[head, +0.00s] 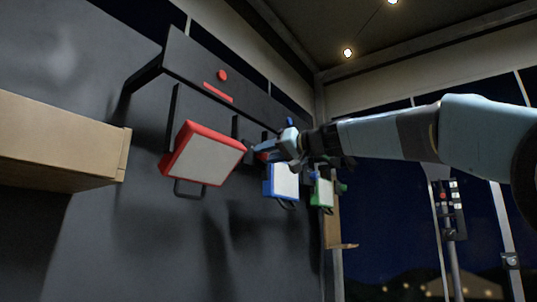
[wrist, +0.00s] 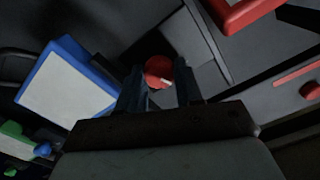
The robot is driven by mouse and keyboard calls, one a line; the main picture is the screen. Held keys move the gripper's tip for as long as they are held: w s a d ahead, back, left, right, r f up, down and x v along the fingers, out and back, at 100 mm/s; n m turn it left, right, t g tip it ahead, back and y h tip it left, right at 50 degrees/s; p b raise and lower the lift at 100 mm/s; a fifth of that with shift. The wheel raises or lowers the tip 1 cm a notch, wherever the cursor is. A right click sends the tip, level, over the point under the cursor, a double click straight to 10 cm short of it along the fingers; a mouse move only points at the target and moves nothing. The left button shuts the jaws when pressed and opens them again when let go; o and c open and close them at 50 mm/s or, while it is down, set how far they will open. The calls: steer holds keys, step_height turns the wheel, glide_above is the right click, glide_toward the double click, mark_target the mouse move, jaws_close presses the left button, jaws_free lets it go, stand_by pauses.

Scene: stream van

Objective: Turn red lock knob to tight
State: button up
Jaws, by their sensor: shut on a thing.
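The red lock knob (wrist: 157,70) is a round red cap with a pale pointer mark at its lower right in the wrist view. It sits between the two dark fingers of my gripper (wrist: 160,84), which is shut on it. In the head view my gripper (head: 268,150) reaches in from the right, beside the red-framed light panel (head: 203,158), and a bit of red shows at its tip. The red frame's corner shows at the top of the wrist view (wrist: 238,16). The fingers hide part of the knob, and no tight marking is readable.
A blue-framed panel (head: 285,181) and a green-framed panel (head: 324,193) hang close below and behind my gripper. A black rail with a red disc (head: 222,75) and red strip (head: 217,93) runs above. A wooden shelf (head: 60,141) juts out at left.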

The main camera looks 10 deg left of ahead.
steer(key=m, duration=0.6)
steer(key=shift+w+d+f+m, duration=0.1)
steer(key=shift+w+m, duration=0.05)
steer(key=shift+m, duration=0.15)
steer(key=m, duration=0.4)
steer(key=shift+f, duration=0.1)
steer(key=shift+f+m, duration=0.1)
steer(key=shift+m, duration=0.9)
steer(key=shift+w, duration=0.1)
steer(key=o, duration=1)
steer(key=shift+o, duration=0.2)
steer(key=v, duration=1.3)
steer(key=shift+s+d, duration=0.25)
steer(key=shift+d, duration=0.1)
steer(key=shift+f, duration=0.1)
